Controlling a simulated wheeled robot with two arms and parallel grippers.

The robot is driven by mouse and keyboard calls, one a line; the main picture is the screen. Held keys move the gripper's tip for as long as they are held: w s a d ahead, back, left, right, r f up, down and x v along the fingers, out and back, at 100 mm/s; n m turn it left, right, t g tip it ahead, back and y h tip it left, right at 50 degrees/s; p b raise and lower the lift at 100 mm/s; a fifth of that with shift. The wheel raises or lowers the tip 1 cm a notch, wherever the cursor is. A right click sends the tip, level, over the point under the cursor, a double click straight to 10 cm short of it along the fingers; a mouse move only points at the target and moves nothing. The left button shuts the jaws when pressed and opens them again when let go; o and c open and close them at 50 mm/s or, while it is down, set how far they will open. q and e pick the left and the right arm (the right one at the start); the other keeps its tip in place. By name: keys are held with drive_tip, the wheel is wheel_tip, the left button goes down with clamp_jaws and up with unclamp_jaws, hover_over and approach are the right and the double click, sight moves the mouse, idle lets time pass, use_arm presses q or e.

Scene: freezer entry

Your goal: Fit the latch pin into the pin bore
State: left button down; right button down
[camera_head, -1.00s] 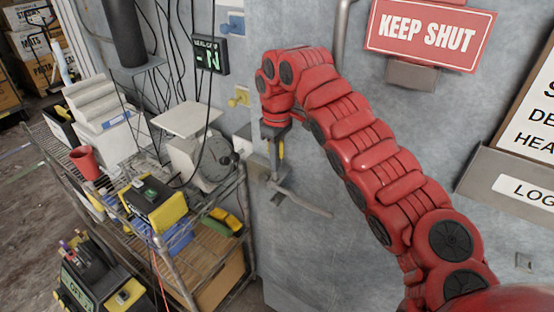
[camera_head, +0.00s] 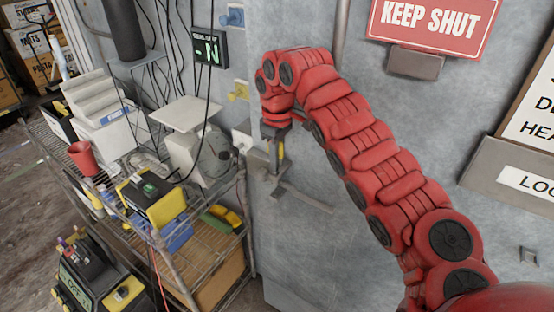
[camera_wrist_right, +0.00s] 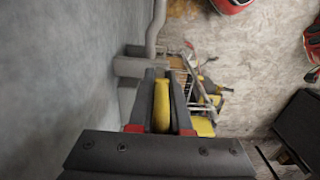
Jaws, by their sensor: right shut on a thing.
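My right gripper (camera_head: 275,155) hangs from the red arm, pointing down in front of the grey freezer door. It is shut on the yellow latch pin (camera_head: 282,151); in the right wrist view the pin (camera_wrist_right: 162,106) stands between the two dark fingers. A grey metal latch bracket (camera_head: 254,163) is on the door right beside the fingertips, with a flat lever (camera_head: 305,201) below it. In the wrist view a grey block (camera_wrist_right: 127,67) shows just beyond the fingertips. The pin's lower end and the pin bore cannot be made out. My left gripper is not in view.
A wire shelf (camera_head: 190,262) with a scale (camera_head: 203,155), a red cup (camera_head: 81,157) and yellow-black devices stands left of the door. A red sign (camera_head: 432,22) and a sloped box (camera_head: 515,180) are on the door at right. Open door surface lies below my arm.

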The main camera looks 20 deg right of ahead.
drive_tip(key=shift+f+b, duration=0.75)
drive_tip(key=shift+f, duration=0.2)
drive_tip(key=shift+r, duration=0.5)
idle(1.1)
drive_tip(key=shift+f+b, duration=0.5)
idle(0.8)
drive_tip(key=shift+r+p, duration=0.4)
drive_tip(key=shift+r, duration=0.05)
idle(3.7)
